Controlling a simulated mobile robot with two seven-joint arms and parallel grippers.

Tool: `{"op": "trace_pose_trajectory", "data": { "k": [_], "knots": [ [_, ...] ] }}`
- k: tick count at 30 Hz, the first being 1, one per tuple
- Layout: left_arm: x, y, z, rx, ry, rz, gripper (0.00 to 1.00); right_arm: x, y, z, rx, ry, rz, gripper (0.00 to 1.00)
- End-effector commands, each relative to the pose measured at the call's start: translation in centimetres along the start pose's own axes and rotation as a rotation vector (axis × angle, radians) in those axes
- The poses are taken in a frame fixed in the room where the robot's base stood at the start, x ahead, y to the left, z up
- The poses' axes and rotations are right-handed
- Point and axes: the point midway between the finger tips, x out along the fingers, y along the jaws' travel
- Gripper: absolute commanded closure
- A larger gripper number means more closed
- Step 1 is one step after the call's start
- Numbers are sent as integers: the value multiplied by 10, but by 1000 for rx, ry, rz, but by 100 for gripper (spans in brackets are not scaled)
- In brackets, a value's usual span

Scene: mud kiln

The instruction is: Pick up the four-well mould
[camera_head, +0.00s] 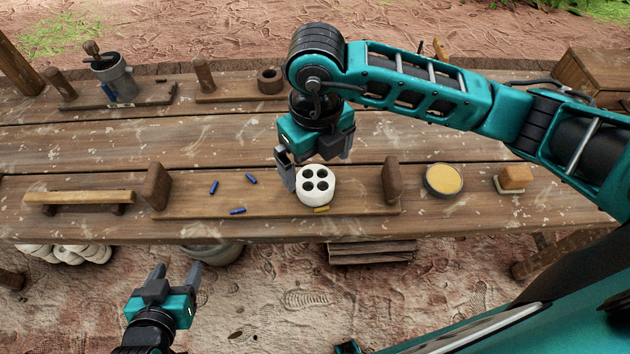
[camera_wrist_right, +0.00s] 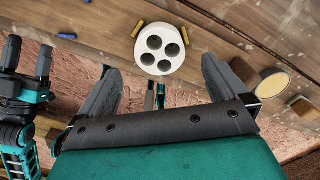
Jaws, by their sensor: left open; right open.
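The four-well mould (camera_head: 315,186) is a white round block with four dark wells in its top. It sits upright on the wooden board (camera_head: 230,196) between two upright end blocks. It also shows in the right wrist view (camera_wrist_right: 160,48), just beyond the fingertips. My right gripper (camera_head: 316,172) is open and comes down from above, at the mould's back left side; it also shows in the right wrist view (camera_wrist_right: 160,85). Whether its fingers touch the mould I cannot tell. My left gripper (camera_head: 177,274) is open and empty, low in front of the table's front edge.
Several small blue sticks (camera_head: 237,211) lie on the board left of the mould. A yellow stick (camera_head: 321,210) lies at the mould's front. A round dish of yellow material (camera_head: 443,180) and a sponge-like block (camera_head: 515,178) stand right. A wooden bar (camera_head: 78,197) lies left.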

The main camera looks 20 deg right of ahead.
Motion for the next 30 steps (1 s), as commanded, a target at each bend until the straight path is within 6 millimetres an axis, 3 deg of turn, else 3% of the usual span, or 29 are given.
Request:
{"op": "trace_pose_trajectory", "data": {
  "k": [12,21,30],
  "knots": [
    [0,-1,-6,2,8,-1,38,50,0,-2,1,3,0,0],
    [2,-2,-10,3,16,-2,38,54,0,-1,0,0,1,1],
    [1,-2,-9,2,14,-2,38,54,0,-1,0,0,1,30]
  ]
}}
